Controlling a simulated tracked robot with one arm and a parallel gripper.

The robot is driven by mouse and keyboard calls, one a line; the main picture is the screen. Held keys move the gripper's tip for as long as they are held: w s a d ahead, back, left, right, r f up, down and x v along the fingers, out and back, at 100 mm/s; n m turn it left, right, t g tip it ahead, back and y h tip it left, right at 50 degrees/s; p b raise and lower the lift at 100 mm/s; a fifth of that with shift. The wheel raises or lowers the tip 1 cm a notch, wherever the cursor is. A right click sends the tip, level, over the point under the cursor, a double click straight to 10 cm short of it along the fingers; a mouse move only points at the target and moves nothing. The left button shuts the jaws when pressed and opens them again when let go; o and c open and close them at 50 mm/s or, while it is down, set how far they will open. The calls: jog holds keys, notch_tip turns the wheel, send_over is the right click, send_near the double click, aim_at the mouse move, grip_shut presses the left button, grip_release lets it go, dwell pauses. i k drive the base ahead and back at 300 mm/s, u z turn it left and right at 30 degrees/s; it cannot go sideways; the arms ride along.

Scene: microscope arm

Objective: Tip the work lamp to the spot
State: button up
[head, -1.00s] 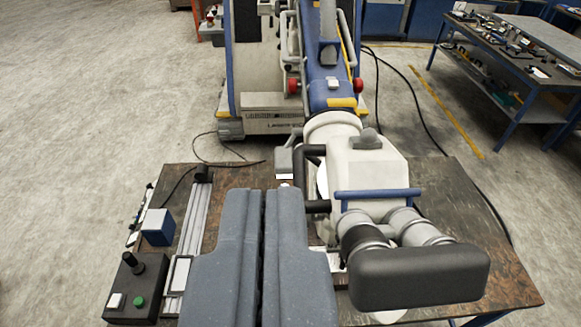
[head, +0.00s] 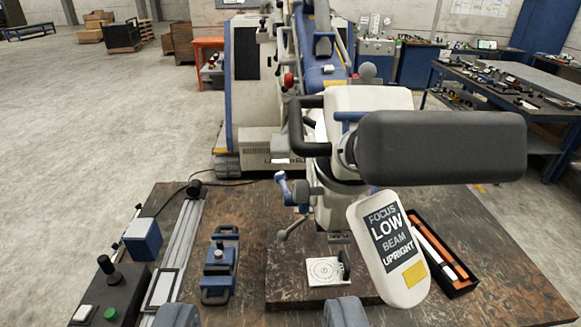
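A white head (head: 368,98) hangs on a blue and white jointed arm over the table, with a black loop handle (head: 297,128) and a large black pad (head: 440,147). I cannot tell for certain which part is the work lamp. A white card (head: 388,250) reads "FOCUS LOW BEAM UPRIGHT". A small plate with printed rings (head: 325,271), likely the spot, lies on a dark base below the head. My gripper (head: 262,313) is open and empty at the bottom edge, its two grey fingertips wide apart, nearer than the plate and touching nothing visible.
A blue clamp-like fixture (head: 219,265) stands left of the plate. A metal rail (head: 185,235), a blue box (head: 142,239) and a control box (head: 108,292) line the table's left side. An open black case (head: 448,262) lies to the right. The table's right front is bare.

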aim_at(281, 150)
jog(key=k, duration=1)
jog(key=u, duration=0.6)
jog(key=i, duration=2.4)
jog(key=z, duration=0.65)
